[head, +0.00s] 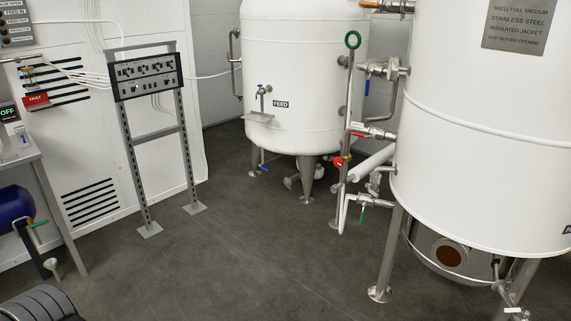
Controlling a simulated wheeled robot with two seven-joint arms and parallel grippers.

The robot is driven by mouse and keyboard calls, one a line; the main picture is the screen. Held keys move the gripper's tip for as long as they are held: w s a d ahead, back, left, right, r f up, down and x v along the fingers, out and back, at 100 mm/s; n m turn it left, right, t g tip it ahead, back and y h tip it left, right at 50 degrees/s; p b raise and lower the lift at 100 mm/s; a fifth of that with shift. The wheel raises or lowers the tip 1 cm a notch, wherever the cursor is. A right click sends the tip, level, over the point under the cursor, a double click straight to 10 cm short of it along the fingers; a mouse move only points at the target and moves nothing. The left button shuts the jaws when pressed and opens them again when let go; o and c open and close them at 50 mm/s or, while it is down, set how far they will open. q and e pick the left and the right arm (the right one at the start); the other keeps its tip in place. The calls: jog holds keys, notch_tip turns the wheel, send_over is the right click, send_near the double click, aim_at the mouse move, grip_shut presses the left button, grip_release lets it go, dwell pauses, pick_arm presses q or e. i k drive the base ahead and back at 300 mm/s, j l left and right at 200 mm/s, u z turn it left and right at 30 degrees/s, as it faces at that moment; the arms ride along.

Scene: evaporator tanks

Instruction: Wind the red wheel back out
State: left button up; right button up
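A small red wheel (338,162) sits low on the pipework between the two white tanks, just left of the right tank's lower side. It is small in the head view, so its turned position cannot be told. Neither of my grippers is in view.
The FEED tank (300,75) stands on legs at the back, and a larger tank (480,140) fills the right. A control panel stand (148,76) is at left centre. The dark floor (230,250) between them is clear. A black ribbed object (42,304) shows at bottom left.

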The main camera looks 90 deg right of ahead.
aim_at(338, 162)
jog(key=z, duration=3.6)
jog(key=i+j+z, duration=0.6)
jog(key=z, duration=0.15)
jog(key=i+j+z, duration=0.35)
jog(key=i+j, duration=0.15)
jog(key=j, duration=0.2)
jog(key=i+j, duration=0.1)
jog(key=j, duration=0.25)
jog(key=i+j+z, duration=0.1)
jog(key=j, duration=0.3)
jog(key=i+j, duration=0.2)
jog(key=j, duration=0.15)
jog(key=i+j+z, duration=0.1)
jog(key=j, duration=0.25)
jog(key=i+j, duration=0.1)
jog(key=j, duration=0.3)
jog(key=i+j, duration=0.15)
jog(key=j, duration=0.25)
